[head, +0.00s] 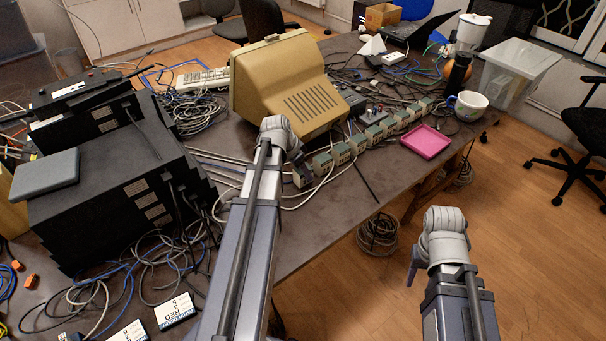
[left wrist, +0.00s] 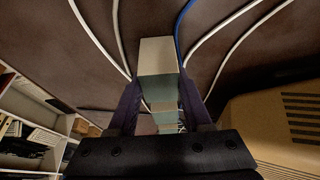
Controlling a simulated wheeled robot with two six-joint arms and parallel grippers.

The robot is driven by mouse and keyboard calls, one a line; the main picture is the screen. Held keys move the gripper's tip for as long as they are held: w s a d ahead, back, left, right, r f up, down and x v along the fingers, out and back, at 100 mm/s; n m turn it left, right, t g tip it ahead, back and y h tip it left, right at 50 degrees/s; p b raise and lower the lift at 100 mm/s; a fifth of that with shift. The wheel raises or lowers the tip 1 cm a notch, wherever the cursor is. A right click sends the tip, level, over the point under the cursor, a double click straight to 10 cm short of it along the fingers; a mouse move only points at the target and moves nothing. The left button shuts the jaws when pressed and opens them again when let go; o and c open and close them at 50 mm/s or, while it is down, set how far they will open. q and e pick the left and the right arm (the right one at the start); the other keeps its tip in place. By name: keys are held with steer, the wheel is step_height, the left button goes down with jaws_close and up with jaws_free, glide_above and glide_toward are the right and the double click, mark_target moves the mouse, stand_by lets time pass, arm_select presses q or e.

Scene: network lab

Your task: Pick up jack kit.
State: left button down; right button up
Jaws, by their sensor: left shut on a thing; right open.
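A jack kit, a small pale box with a grey-green side (left wrist: 158,58), sits between the fingers of my left gripper (left wrist: 160,92) in the left wrist view. In the head view my left gripper (head: 301,169) is at the near end of a row of similar small boxes (head: 341,154), and the held box (head: 302,179) is partly hidden by it. I cannot tell whether the held box is clear of the table. My right gripper (head: 412,272) is open and empty, beyond the table's right edge, over the floor.
A beige monitor (head: 290,90) stands just behind the row. Black equipment boxes (head: 110,190) are on the left. A pink tray (head: 425,141) and a white mug (head: 468,105) are to the right. Loose cables lie around; the table (head: 340,215) is bare near its front edge.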

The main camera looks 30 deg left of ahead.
arm_select(q)
step_height(320, 180, up, 10)
steer(key=p, duration=1)
steer(key=shift+r, duration=0.1)
